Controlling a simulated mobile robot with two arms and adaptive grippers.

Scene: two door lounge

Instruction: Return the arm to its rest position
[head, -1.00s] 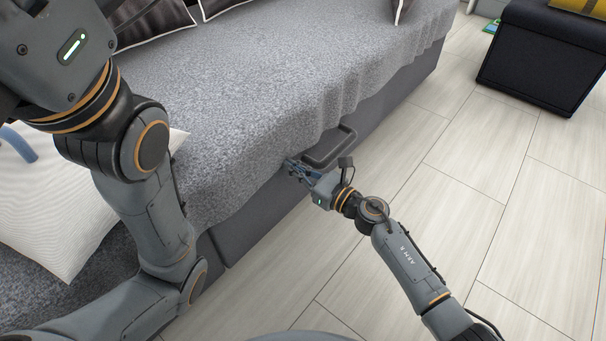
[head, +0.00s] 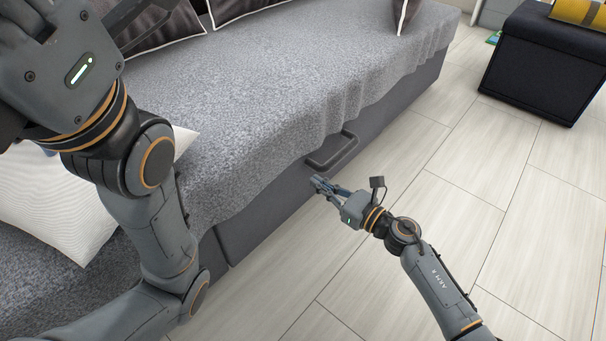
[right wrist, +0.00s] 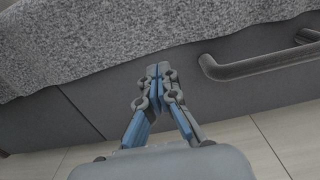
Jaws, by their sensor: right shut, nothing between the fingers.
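My right gripper (head: 317,183) is shut and empty, in front of the sofa's grey base, with its fingers pointing toward the sofa. In the right wrist view its fingertips (right wrist: 158,72) are together, with nothing between them. The dark handle (head: 333,152) on the sofa base lies just beyond the fingers; in the right wrist view the handle (right wrist: 260,64) is to their right, apart from them. My left arm rises along the left side of the head view, and its gripper is only partly in the picture at the top left corner.
The grey sofa (head: 260,110) with a draped cover fills the middle. A white cushion (head: 60,200) lies on it at left, with dark cushions (head: 160,28) at the back. A black ottoman (head: 545,62) stands at top right. The pale floor (head: 480,190) at right is clear.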

